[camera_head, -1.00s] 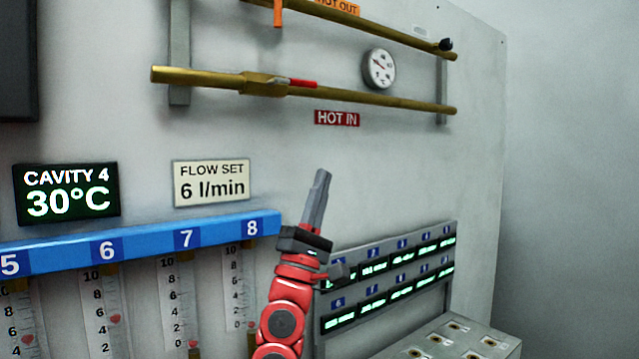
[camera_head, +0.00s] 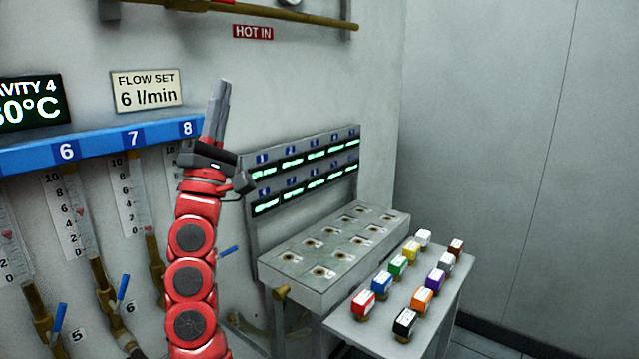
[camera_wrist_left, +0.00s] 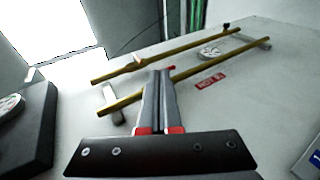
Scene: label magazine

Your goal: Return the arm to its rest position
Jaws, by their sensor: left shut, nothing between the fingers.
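My left arm, red with black joints, rises from the bottom of the head view. My left gripper (camera_head: 216,112) points up, shut and empty, in front of the wall beside the blue rail's number 8 end. In the left wrist view the gripper (camera_wrist_left: 158,85) is also shut with nothing between its fingers, with the brass pipes beyond it. My right arm and gripper are not in view.
Right of the arm stands a display rack (camera_head: 303,170) above a socketed block (camera_head: 335,245). A shelf (camera_head: 385,338) holds several coloured blocks. The blue numbered rail (camera_head: 100,146) and flow tubes are on the left. Brass pipes (camera_wrist_left: 200,70) run along the wall.

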